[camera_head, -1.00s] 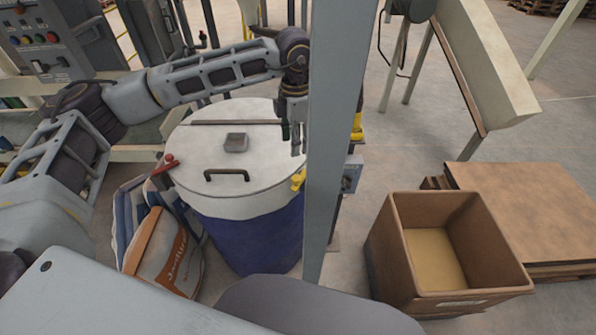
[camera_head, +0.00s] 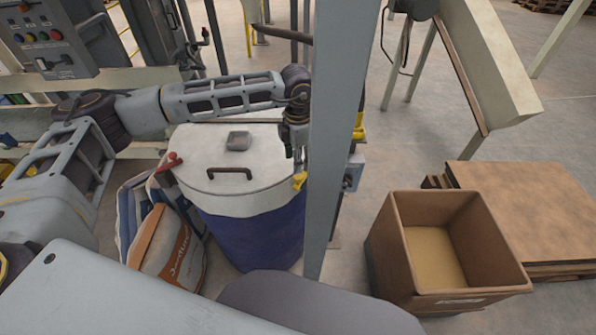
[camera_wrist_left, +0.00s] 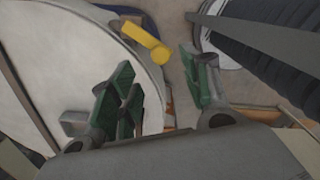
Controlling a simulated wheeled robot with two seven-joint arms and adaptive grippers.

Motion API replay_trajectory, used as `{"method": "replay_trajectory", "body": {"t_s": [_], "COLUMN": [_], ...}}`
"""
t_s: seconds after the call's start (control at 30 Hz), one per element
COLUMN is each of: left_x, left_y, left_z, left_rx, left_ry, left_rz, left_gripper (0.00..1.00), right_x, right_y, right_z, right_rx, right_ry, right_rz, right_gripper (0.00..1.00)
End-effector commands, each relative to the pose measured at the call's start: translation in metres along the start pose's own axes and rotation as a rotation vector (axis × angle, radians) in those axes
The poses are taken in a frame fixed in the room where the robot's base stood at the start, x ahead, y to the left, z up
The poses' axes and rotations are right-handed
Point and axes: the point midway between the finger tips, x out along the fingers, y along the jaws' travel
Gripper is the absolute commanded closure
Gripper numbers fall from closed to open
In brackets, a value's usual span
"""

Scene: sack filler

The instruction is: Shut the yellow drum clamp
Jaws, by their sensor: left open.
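The yellow drum clamp (camera_head: 299,181) sits on the right rim of the white-lidded blue drum (camera_head: 262,236), just left of the grey post. In the left wrist view the yellow clamp (camera_wrist_left: 146,42) is a short lever at the lid's edge, and it appears to jut out from the rim. My left gripper (camera_head: 298,153) is above the lid's right edge, just above the clamp, partly hidden by the post. In the left wrist view my left gripper (camera_wrist_left: 163,88) has its green-padded fingers apart with nothing between them. The clamp lies beyond the fingertips, apart from them. My right gripper is not seen.
The grey post (camera_head: 334,140) stands close right of the clamp and gripper. A red clamp (camera_head: 169,161) is on the drum's left rim. The lid has a dark handle (camera_head: 230,172). Sacks (camera_head: 167,246) lie left of the drum. An open cardboard box (camera_head: 384,245) stands to the right.

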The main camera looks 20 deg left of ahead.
Motion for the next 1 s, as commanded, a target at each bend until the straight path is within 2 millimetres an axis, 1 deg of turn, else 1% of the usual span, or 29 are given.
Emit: {"method": "replay_trajectory", "body": {"t_s": [0.03, 0.3, 0.5, 0.7, 0.97, 1.0], "left_x": [0.007, 0.041, 0.06, 0.068, 0.068, 0.068], "left_y": [-0.001, 0.0, 0.0, 0.0, 0.0, 0.0], "left_z": [0.0, 0.0, 0.0, 0.0, 0.0, 0.0], "left_rx": [0.0, 0.001, 0.001, 0.0, 0.001, 0.001], "left_ry": [0.002, 0.002, 0.001, 0.0, 0.0, 0.0], "left_rz": [-0.001, -0.001, 0.0, 0.0, 0.0, 0.0], "left_gripper": [0.52, 0.52, 0.52, 0.52, 0.52, 0.58], "right_x": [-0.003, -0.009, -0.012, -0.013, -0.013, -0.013], "right_y": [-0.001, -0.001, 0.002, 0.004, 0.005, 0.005], "right_z": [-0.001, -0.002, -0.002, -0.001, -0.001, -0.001], "right_rx": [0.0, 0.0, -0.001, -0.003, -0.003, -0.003], "right_ry": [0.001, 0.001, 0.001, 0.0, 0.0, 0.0], "right_rz": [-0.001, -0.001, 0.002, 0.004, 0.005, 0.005], "right_gripper": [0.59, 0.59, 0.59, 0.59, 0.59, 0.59]}}
